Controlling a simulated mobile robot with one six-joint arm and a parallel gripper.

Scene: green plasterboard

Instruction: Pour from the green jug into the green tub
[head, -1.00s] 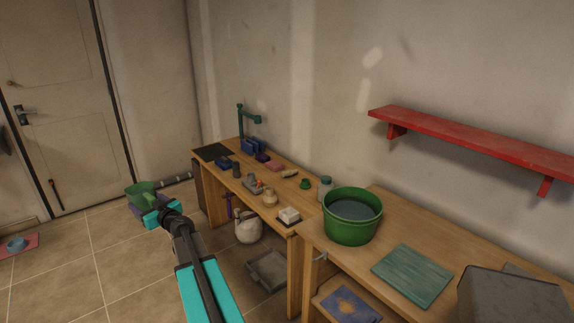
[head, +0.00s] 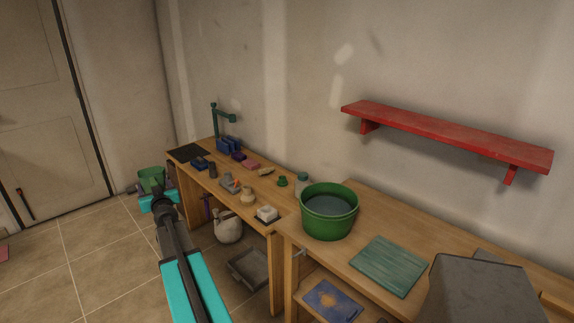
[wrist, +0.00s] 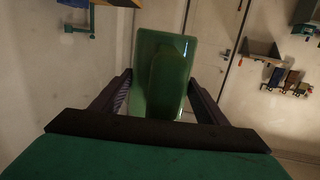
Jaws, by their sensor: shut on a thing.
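The green jug (head: 151,176) is at the left in the head view, held out at the end of my arm. My gripper (head: 158,195) is shut on it. In the wrist view the jug (wrist: 160,75) sits between the two fingers of my gripper (wrist: 158,100); what it holds cannot be seen. The green tub (head: 329,222) stands on the near wooden table, right of my gripper and well apart from it. A greyish surface shows inside the tub, below its rim.
A wooden bench (head: 220,171) with several small items runs along the wall. A teal board (head: 388,265) lies right of the tub on the near table (head: 423,251). A red shelf (head: 445,135) hangs above. A grey box (head: 483,290) is at the lower right.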

